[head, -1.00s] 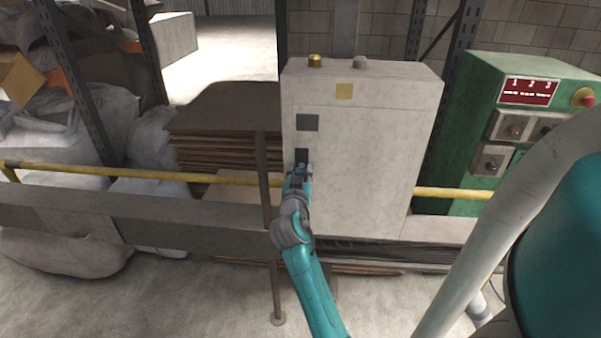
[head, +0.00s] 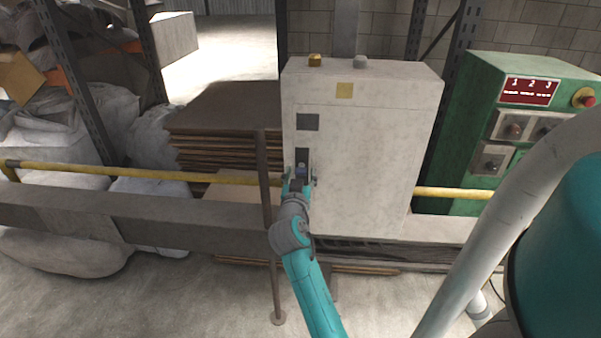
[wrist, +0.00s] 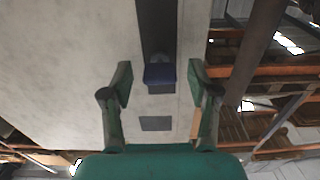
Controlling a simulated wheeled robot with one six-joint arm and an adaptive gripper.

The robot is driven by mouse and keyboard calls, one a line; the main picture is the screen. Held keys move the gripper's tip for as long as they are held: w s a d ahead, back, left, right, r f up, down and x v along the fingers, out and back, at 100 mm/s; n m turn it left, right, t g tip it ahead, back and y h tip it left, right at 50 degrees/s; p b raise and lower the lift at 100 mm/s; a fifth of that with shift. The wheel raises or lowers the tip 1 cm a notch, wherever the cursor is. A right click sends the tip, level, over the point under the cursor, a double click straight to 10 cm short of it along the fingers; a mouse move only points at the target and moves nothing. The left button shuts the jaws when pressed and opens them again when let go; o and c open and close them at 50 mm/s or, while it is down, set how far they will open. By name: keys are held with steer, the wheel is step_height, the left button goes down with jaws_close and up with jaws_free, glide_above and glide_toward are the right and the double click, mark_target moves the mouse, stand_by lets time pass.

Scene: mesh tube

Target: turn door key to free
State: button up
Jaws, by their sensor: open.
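The door key shows as a small blue block (wrist: 160,74) on a dark upright plate (wrist: 157,28) on the front of a pale cabinet (head: 365,165). In the head view the key (head: 302,169) is small, and its exact angle cannot be told. My gripper (head: 300,177) is at the lower end of the plate. In the wrist view my gripper (wrist: 161,84) is open, with one finger on each side of the key and a clear gap to both. Nothing is held.
A yellow rail (head: 120,173) and a grey beam (head: 150,216) run across beside the cabinet. A thin brown post (head: 264,190) stands close to my arm's left. A green control box (head: 530,100) is at right. Stacked brown sheets (head: 215,130) lie at left.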

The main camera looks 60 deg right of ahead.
steer(key=v, duration=1)
steer(key=shift+s+a, duration=0.15)
steer(key=shift+a, duration=0.1)
